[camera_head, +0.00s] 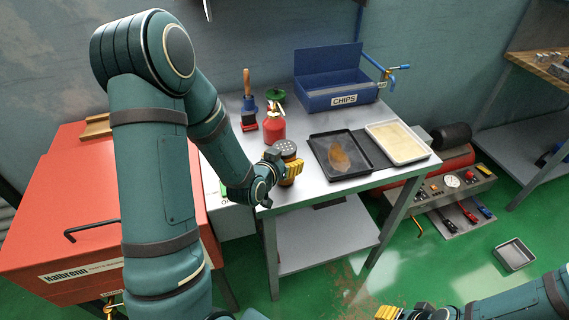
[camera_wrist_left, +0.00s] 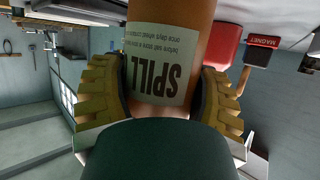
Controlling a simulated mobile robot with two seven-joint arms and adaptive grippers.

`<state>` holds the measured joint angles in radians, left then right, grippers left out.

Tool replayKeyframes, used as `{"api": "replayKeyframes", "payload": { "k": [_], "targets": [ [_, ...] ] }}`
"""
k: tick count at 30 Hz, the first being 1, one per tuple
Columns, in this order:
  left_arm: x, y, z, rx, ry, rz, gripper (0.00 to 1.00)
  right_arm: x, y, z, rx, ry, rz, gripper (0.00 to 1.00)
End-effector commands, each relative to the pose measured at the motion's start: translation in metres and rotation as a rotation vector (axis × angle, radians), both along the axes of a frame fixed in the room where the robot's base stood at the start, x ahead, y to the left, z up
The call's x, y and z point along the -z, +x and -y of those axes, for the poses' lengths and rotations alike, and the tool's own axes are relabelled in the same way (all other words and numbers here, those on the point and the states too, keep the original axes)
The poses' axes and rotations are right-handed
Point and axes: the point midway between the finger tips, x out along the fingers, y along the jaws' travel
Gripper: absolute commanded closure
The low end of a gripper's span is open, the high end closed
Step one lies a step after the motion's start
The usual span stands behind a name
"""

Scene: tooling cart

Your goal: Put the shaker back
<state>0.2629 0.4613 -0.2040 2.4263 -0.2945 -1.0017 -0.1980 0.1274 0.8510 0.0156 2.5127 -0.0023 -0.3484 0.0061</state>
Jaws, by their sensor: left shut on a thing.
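The shaker (camera_head: 285,148) has a grey lid with holes and an orange-brown body. It is near the table's front left edge, looking roughly upright. My left gripper (camera_head: 281,170) is shut on its body. In the left wrist view the shaker (camera_wrist_left: 172,65) stands between the yellow ribbed finger pads, with a white label reading "SPILL". I cannot tell whether its base touches the table. My right gripper (camera_head: 390,313) shows only in part at the bottom edge, with a yellow finger pad, away from the table.
A red cabinet (camera_head: 60,200) stands left.

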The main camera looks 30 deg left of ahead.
Motion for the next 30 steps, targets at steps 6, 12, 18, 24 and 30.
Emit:
{"api": "replayKeyframes", "payload": {
  "k": [6,12,18,24,30],
  "targets": [
    [0.0068,0.0005,0.0002,0.001,0.001,0.004,0.78,0.0016,-0.0008,-0.0002,-0.002,0.000,-0.002,0.53],
    [0.0094,0.0005,0.0004,0.001,0.001,0.003,0.78,0.0050,-0.0004,-0.0001,-0.001,0.000,-0.001,0.53],
    [0.0100,0.0001,0.0004,0.001,0.000,0.001,0.00,0.0054,0.0001,0.0000,-0.001,0.000,0.000,0.53],
    [0.0100,0.0000,0.0004,0.001,0.000,0.001,0.00,0.0053,0.0001,-0.0001,-0.001,0.000,0.000,0.53],
    [0.0051,0.0001,0.0004,0.001,0.000,0.001,0.00,-0.0008,-0.0007,-0.0001,-0.002,0.000,-0.002,0.53]
  ]
}}
